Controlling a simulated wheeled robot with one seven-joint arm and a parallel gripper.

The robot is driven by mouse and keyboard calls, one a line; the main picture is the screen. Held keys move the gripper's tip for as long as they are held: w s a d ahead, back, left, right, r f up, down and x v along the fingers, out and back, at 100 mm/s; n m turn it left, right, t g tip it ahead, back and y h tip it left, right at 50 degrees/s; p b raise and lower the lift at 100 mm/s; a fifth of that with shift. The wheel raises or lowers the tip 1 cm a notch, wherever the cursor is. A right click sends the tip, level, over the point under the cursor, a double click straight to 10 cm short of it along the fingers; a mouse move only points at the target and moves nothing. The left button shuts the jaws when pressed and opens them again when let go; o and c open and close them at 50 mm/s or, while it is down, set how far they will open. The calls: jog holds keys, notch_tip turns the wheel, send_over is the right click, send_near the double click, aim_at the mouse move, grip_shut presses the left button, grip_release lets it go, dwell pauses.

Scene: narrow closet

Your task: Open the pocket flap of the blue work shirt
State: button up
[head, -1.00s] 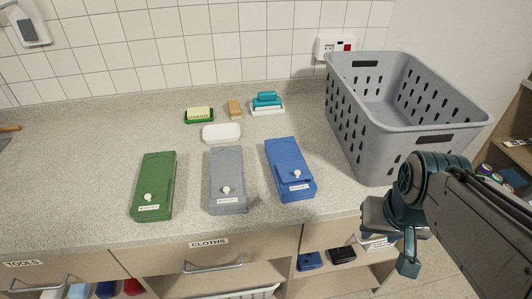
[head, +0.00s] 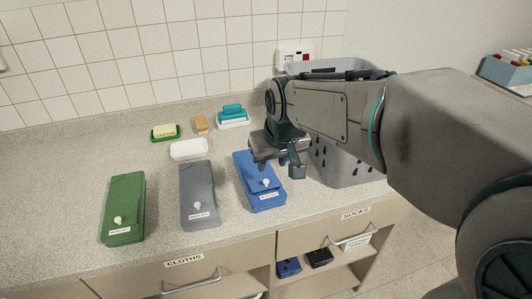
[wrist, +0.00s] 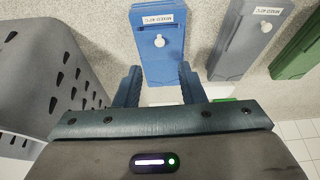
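The folded blue work shirt (head: 256,172) lies flat on the counter, with a white button (head: 266,182) on its pocket flap and a white label near the front end. The flap lies down. In the wrist view the blue shirt (wrist: 147,62) is ahead of and partly between my fingers, with the button (wrist: 160,41) beyond the fingertips. My gripper (head: 276,166) is open and empty, above and at the right side of the shirt in the head view. The wrist view shows its two fingers (wrist: 160,82) spread apart. Its exact height is unclear.
A grey folded shirt (head: 198,190) and a green one (head: 125,200) lie to the left. A grey basket (head: 345,165) stands close on the right, partly behind my arm. A white dish (head: 189,149), a yellow soap, a brush and a teal item sit behind.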

aim_at(266, 181)
jog(key=x, duration=0.9)
jog(key=shift+s, duration=0.1)
grip_shut()
